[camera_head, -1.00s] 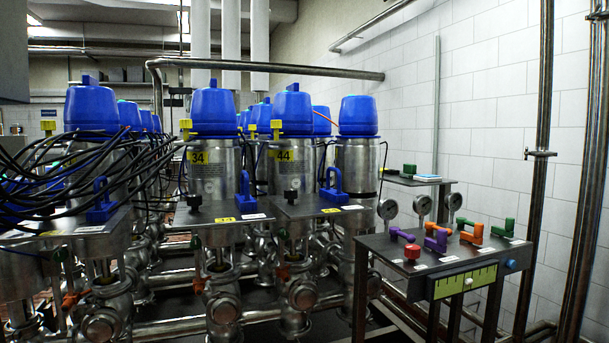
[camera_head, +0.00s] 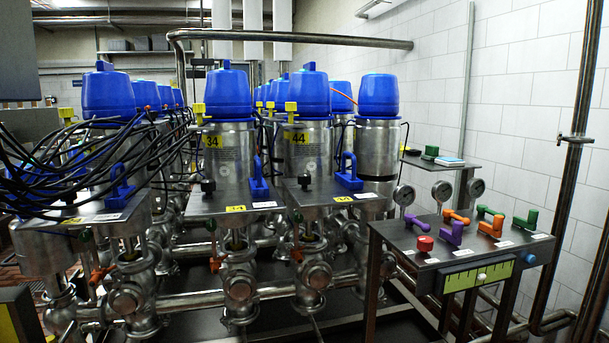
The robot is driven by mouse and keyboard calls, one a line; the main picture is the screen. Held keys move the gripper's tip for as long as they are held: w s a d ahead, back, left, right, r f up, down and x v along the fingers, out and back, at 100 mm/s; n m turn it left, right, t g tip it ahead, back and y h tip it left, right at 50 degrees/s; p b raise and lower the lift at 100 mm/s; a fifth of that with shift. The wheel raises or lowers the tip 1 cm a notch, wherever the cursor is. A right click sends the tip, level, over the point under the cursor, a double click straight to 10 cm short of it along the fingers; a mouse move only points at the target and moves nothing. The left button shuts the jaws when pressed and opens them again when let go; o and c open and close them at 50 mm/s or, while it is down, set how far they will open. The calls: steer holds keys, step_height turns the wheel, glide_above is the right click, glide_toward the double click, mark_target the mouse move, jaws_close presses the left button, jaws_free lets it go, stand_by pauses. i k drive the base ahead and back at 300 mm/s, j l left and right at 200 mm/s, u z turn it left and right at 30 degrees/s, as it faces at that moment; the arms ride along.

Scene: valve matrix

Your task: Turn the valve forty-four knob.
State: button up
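The valve marked 44 (camera_head: 309,150) stands near the middle, a steel cylinder with a blue cap (camera_head: 309,92) and a yellow 44 label (camera_head: 297,137). In front of it is a metal plate (camera_head: 325,202) bearing a small black knob (camera_head: 304,181), a blue lever handle (camera_head: 348,172) and a small yellow tag. The tag's number is too small to read surely. The valve marked 34 (camera_head: 228,158) stands to its left with a similar plate, black knob (camera_head: 208,186) and blue handle (camera_head: 259,180). My gripper is not in view.
A dark panel table (camera_head: 458,255) at the right carries a red knob (camera_head: 425,244) and purple, orange and green handles. Gauges (camera_head: 442,190) stand behind it. Black cables (camera_head: 70,165) crowd the left. Pipes run low beneath the plates. A tiled wall closes the right.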

mark_target(303, 179)
steer(key=i+j, duration=0.1)
steer(key=i, duration=0.35)
steer(key=i+j+z, duration=0.1)
steer(key=i, duration=0.35)
